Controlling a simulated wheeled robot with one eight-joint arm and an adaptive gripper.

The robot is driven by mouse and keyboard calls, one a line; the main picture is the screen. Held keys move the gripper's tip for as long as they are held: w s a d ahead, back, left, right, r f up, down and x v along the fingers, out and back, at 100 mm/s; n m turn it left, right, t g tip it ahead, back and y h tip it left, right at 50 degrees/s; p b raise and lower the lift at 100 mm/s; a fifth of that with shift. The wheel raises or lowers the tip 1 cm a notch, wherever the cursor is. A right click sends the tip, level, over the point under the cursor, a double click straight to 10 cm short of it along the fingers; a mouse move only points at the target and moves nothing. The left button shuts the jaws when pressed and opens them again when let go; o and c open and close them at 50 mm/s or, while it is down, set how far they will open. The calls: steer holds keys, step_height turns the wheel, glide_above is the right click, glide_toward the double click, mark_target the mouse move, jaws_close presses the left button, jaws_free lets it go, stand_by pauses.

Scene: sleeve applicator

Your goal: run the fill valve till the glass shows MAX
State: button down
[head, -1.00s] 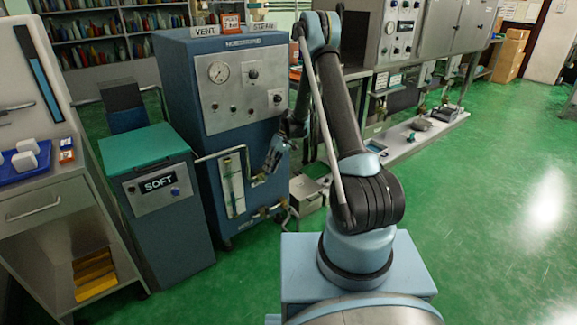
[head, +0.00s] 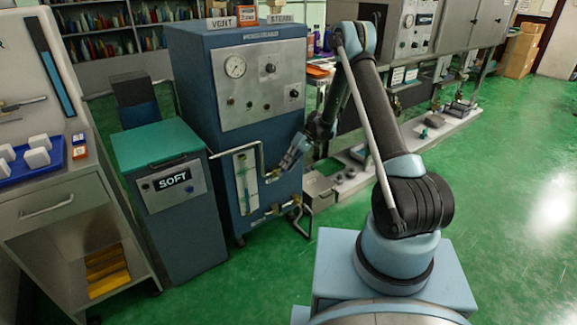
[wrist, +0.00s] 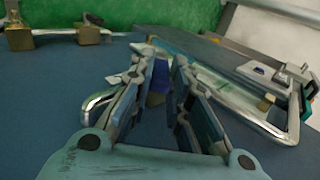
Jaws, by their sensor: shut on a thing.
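The gauge glass (head: 246,182) is a pale upright panel low on the front of the blue steriliser cabinet (head: 205,140). Its level and any MAX mark are too small to read. My gripper (head: 276,177) is just right of the glass, at the pipework. In the wrist view, my gripper (wrist: 163,80) has its fingers closed around a small blue piece (wrist: 157,88), which looks like the fill valve's handle. The fingers hide most of it. A bent metal pipe (wrist: 278,133) runs right of the fingers.
A teal-topped bin marked SOFT (head: 172,180) stands left of the cabinet. A grey cart (head: 60,205) with a blue tray (head: 42,170) is at far left. Green floor is free at right.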

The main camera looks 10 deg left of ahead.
steer(key=shift+d, duration=0.1)
steer(key=c, duration=1.5)
jaws_free()
steer(key=v, duration=1.2)
